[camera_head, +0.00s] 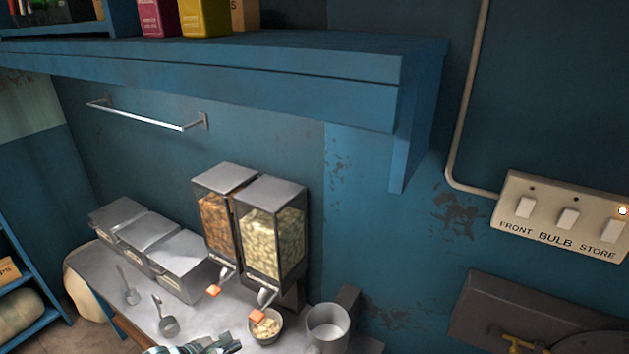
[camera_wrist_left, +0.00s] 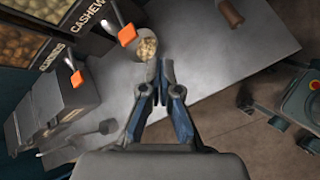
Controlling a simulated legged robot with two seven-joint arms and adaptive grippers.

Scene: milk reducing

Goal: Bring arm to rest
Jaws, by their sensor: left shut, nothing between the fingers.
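My left gripper (camera_head: 232,343) shows at the bottom edge of the head view, over the front of the counter (camera_head: 105,268). In the left wrist view my left gripper (camera_wrist_left: 161,88) has its blue fingers closed together with nothing between them. Its tips point toward a small bowl of pale nuts (camera_head: 266,328), which also shows just beyond them in the left wrist view (camera_wrist_left: 147,48). I cannot tell whether they touch it. Most of the left arm is hidden. My right gripper is in neither view.
Two nut dispensers (camera_head: 272,232) with orange-tipped levers stand on the counter behind the bowl. Lidded metal bins (camera_head: 150,243) and scoops (camera_head: 168,325) are at left. A blue shelf (camera_head: 300,85) overhangs above.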

